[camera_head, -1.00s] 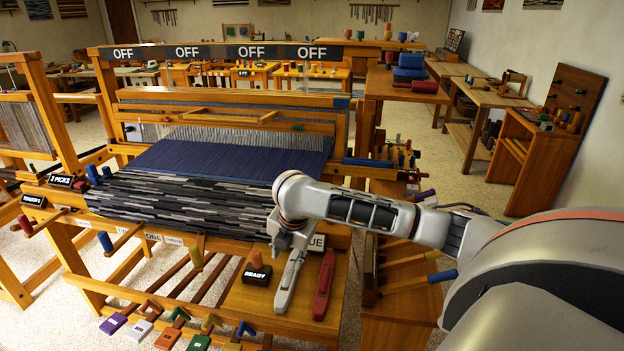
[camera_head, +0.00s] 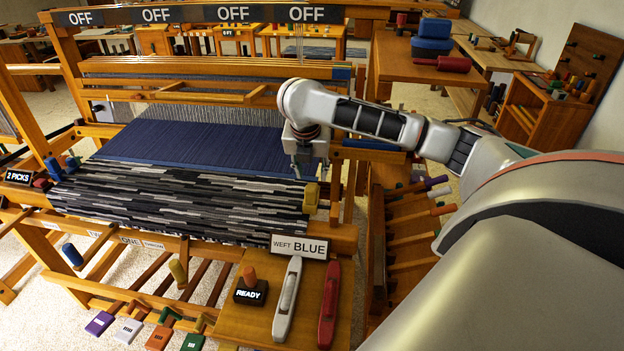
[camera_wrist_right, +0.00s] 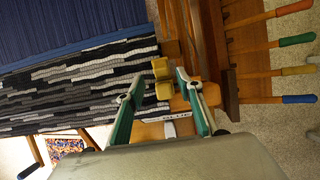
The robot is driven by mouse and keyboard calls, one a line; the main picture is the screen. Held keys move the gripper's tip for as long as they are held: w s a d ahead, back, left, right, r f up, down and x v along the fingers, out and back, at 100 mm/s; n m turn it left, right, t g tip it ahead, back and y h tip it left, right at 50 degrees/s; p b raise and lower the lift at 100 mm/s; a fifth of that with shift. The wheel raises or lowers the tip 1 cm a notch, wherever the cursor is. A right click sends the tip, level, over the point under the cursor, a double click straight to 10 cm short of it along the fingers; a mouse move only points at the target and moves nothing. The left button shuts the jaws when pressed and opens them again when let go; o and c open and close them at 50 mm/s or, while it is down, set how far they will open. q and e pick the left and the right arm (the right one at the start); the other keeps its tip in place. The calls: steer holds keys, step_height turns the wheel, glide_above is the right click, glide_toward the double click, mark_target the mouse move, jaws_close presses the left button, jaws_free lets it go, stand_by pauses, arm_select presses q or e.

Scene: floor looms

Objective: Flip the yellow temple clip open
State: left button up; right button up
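The yellow temple clip (camera_head: 311,197) is a small block at the right edge of the striped woven cloth (camera_head: 180,200). In the right wrist view the clip (camera_wrist_right: 161,69) shows as yellow blocks at the cloth's edge. My right gripper (camera_head: 303,170) hangs just above and behind the clip in the head view. In the wrist view its two green-sided fingers (camera_wrist_right: 159,77) are spread apart, with the clip in the gap near their tips. No grip on the clip shows, and I cannot tell whether the fingers touch it. My left gripper is out of view.
A white shuttle (camera_head: 287,300) and a red shuttle (camera_head: 329,304) lie on the front right shelf, by the READY block (camera_head: 250,290) and the WEFT BLUE sign (camera_head: 299,247). Coloured-tipped levers (camera_head: 425,212) stick out on the right. A wooden beam (camera_head: 210,67) crosses behind.

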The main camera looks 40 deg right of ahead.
steer(key=x, duration=0.7)
steer(key=shift+s, duration=0.1)
